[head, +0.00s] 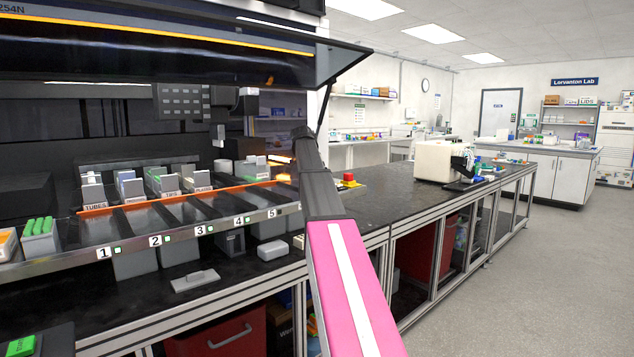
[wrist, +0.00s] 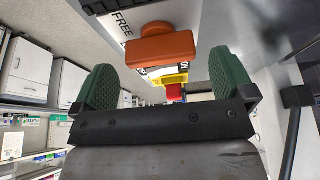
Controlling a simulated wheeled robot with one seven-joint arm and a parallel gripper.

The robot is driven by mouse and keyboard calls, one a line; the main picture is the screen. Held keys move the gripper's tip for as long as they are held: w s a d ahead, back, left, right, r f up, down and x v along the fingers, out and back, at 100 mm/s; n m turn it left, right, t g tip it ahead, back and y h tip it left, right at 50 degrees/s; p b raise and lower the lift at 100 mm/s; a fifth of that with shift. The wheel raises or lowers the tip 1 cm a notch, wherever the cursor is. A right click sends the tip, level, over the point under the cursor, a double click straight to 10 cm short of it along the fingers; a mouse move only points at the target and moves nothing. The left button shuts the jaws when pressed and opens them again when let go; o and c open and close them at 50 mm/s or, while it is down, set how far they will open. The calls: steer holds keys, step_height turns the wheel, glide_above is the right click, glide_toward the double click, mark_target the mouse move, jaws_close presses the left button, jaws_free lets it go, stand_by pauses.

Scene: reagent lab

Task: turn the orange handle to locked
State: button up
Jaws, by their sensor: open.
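The orange handle (wrist: 166,47) is a rounded block on a short round hub, seen at the upper middle of the wrist view. It is mounted on a pale panel (wrist: 128,18) with the word "FREE" beside the hub. Other lettering beyond the handle is partly hidden. My gripper (wrist: 163,80) is open, with its two green fingers wide apart. The handle appears ahead of the gap between the fingers, and I see no contact. In the head view my arm rises across the middle; I cannot make out the fingertips or clearly pick out the handle there.
A red button on a yellow base (head: 348,180) stands on the dark bench right of my arm. A white machine (head: 434,161) stands farther along. Numbered sloping lanes with an orange-edged rail (head: 150,203) lie left of my arm. A raised dark hood (head: 190,45) hangs above.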

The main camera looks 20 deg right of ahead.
steer(key=v, duration=0.9)
steer(key=shift+s+d, duration=0.1)
